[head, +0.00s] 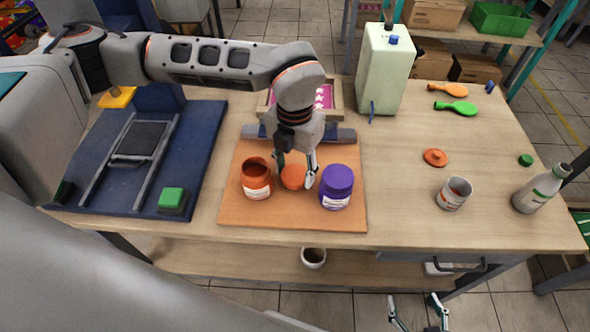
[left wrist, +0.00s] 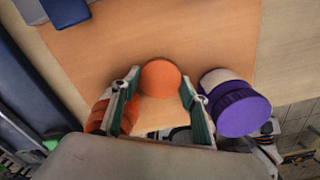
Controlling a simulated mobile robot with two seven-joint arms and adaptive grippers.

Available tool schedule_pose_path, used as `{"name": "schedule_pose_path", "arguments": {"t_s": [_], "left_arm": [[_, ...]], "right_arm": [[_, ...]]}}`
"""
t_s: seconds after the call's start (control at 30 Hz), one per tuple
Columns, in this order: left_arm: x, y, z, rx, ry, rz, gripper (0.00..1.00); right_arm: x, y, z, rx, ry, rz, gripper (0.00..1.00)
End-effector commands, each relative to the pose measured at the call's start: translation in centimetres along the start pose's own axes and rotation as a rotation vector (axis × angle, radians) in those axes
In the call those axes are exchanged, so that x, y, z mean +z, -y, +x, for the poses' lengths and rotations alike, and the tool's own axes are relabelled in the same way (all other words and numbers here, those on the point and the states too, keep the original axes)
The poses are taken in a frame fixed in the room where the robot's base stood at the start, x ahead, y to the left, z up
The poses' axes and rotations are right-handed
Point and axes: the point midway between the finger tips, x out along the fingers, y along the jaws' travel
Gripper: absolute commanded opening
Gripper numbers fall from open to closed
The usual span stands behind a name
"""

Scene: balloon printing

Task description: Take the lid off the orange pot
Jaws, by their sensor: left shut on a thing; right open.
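The orange pot (head: 257,180) stands on the left of the orange-brown board (head: 290,222). Its top looks open, with a dark inside. My left gripper (head: 296,172) is just right of it, shut on a round orange lid (head: 293,178). In the left wrist view the lid (left wrist: 160,77) sits between the green-padded fingertips (left wrist: 158,88), and the pot (left wrist: 97,116) is partly hidden behind one finger. I cannot tell whether the lid touches the board. My right gripper (head: 419,312) is open and empty, low in front of the table.
A purple pot (head: 337,187) stands close right of my left gripper. Another orange lid (head: 435,157), a grey-white cup (head: 454,193) and a bottle (head: 541,188) are on the right. A blue press base (head: 205,150) lies left. The table between board and cup is clear.

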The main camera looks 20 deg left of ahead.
Motion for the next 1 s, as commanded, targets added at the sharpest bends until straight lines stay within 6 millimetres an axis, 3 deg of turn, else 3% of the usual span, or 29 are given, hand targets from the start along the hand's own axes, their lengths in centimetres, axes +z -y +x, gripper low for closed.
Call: {"name": "schedule_pose_path", "arguments": {"t_s": [0.43,0.47,0.5,0.87,1.0], "left_arm": [[0.0,0.0,0.8,0.0,0.001,0.001,0.18],[0.1,0.0,0.8,0.0,0.002,0.001,0.52],[0.1,0.0,0.8,0.0,0.002,0.001,0.61],[0.1,0.0,0.6,0.0,0.002,0.001,0.61],[0.1,0.0,-0.6,0.0,0.004,0.0,0.61]], "right_arm": [[-0.1,-0.2,0.1,0.003,-0.002,-0.002,0.66],[-0.1,-0.2,0.1,0.004,-0.003,-0.002,0.66],[-0.1,-0.2,0.1,0.004,-0.003,-0.002,0.66],[-0.3,-0.3,0.2,0.005,-0.006,-0.003,0.66],[-0.5,-0.3,0.1,0.005,-0.008,-0.002,0.66]]}}
